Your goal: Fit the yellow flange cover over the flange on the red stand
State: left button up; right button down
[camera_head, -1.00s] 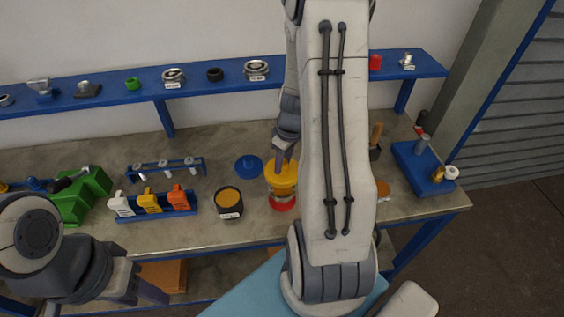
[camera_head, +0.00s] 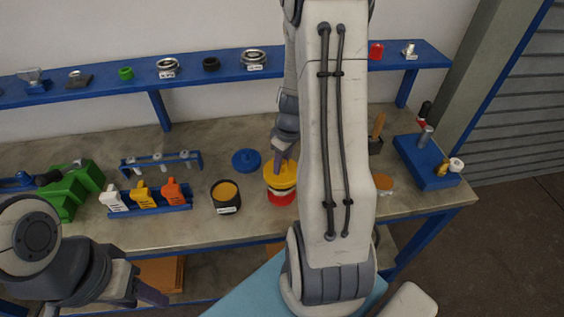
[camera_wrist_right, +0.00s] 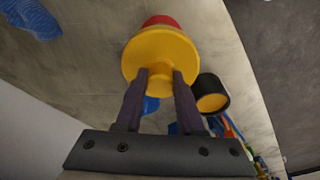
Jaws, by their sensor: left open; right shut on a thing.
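The yellow flange cover (camera_head: 281,173) is in my right gripper (camera_head: 281,158), above the red stand (camera_head: 282,198) at mid-table. A thin pale band shows between cover and stand; the flange itself is mostly hidden. In the right wrist view the right gripper (camera_wrist_right: 160,79) is shut on the small knob of the yellow cover (camera_wrist_right: 160,50), with the red stand (camera_wrist_right: 160,20) just showing beyond its rim. Whether the cover is fully seated I cannot tell. My left gripper (camera_head: 145,293) is open and empty, low at the left by the table's front edge.
A black pot with orange contents (camera_head: 226,196) stands left of the stand, and a blue flanged disc (camera_head: 246,160) lies behind it. A blue rack with coloured clips (camera_head: 150,208) is further left. A blue block with pegs (camera_head: 425,165) is at the right.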

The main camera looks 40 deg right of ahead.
aim_at(282, 173)
dwell(0.3)
jog(key=shift+f+b, duration=0.15)
jog(key=shift+b, duration=0.15)
jog(key=shift+f+b, duration=2.05)
jog(key=shift+b, duration=0.1)
jog(key=shift+c, duration=2.2)
grip_release()
jog(key=r, duration=0.3)
jog(key=s+r, duration=0.1)
jog(key=r, duration=0.6)
jog(key=shift+s+d+r, duration=0.2)
jog(key=shift+s, duration=0.05)
